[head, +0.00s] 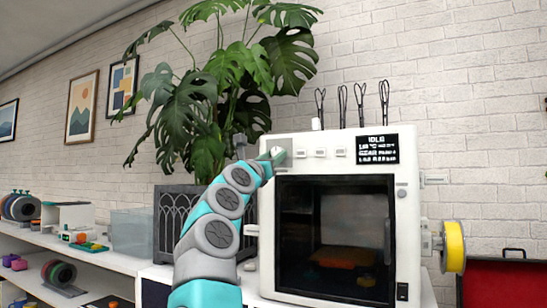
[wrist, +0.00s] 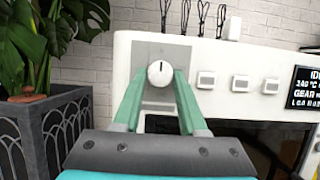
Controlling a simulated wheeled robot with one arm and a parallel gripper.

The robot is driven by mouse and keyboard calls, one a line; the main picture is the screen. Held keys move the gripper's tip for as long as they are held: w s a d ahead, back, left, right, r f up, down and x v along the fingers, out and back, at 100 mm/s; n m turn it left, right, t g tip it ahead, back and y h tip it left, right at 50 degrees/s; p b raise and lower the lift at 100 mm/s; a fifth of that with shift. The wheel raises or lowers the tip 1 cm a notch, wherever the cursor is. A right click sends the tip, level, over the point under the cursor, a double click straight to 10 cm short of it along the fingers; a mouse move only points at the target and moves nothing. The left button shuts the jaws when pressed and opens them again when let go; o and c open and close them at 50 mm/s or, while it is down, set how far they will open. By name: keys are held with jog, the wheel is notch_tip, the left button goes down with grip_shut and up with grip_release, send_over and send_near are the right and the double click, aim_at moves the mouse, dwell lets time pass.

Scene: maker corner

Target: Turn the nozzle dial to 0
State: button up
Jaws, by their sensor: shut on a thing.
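The nozzle dial (wrist: 160,74) is a round white knob with a dark pointer mark, on a grey plate at the left end of the printer's top panel. The mark points straight up in the wrist view. My gripper (wrist: 161,80) has its two green fingers closed on the sides of the dial. In the head view, my gripper (head: 275,156) reaches the same dial (head: 279,154), which it partly hides. The white printer (head: 330,156) has a black display (head: 377,150) reading IDLE; its smaller lines are hard to read. Scale markings around the dial are not legible.
Several square buttons (wrist: 241,82) sit right of the dial. The printer's dark glass door (head: 335,235) is below. A leafy plant (head: 215,90) in a dark planter (head: 172,215) stands close on the left. A yellow spool (head: 454,246) sticks out at the right side.

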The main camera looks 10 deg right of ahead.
grip_shut()
jog(key=shift+d+b, duration=0.1)
jog(key=shift+b, duration=0.25)
jog(key=shift+n+t+y+b, duration=0.4)
jog(key=shift+n+y+b, duration=0.35)
jog(key=shift+n, duration=0.65)
jog(key=o, duration=0.6)
grip_release()
